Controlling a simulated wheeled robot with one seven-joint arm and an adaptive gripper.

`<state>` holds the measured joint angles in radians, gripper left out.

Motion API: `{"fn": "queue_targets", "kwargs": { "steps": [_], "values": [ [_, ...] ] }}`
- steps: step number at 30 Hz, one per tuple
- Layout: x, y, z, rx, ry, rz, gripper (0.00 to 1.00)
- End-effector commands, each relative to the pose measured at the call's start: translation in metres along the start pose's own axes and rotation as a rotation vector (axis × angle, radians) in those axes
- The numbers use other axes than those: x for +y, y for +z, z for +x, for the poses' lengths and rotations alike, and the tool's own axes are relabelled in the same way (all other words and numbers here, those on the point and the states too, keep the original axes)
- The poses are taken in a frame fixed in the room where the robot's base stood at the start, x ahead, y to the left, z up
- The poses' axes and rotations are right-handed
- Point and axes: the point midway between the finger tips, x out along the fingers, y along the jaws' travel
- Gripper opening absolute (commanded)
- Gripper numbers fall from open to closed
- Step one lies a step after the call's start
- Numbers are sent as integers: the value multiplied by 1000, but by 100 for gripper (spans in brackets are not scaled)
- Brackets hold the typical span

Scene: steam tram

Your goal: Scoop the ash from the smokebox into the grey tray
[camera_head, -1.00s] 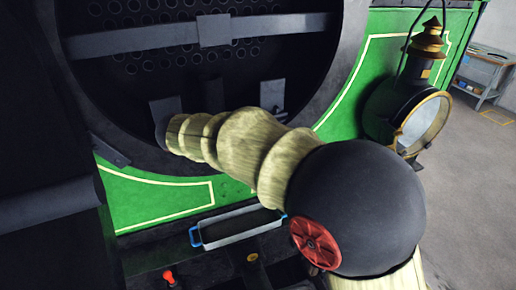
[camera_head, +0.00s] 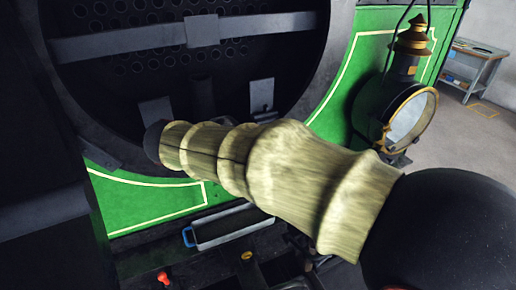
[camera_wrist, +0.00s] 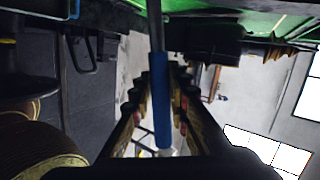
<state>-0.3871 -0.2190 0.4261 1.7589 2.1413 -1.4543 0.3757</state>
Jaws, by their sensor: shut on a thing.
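The smokebox (camera_head: 100,95) is the large dark round opening at the upper left of the head view, with a tube plate inside. My arm crosses in front of its lower part, and no ash can be made out. In the wrist view my gripper (camera_wrist: 159,90) is shut on the blue handle of a tool (camera_wrist: 162,105). A dark shaft runs up from the handle out of the picture. The tool's far end is not in view.
A brass-topped lamp (camera_head: 408,115) stands right of the opening on the green front. A metal bar (camera_head: 120,45) crosses the tube plate. A red knob (camera_head: 165,279) sits at the bottom.

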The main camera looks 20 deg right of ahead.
Motion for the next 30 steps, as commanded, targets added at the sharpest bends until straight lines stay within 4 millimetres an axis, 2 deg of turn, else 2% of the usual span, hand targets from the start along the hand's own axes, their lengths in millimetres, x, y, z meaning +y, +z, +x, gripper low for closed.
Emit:
{"fn": "queue_targets", "kwargs": {
  "steps": [30],
  "values": [
    [8, -79, -21, -13, -3, 19, 0]
  ]
}}
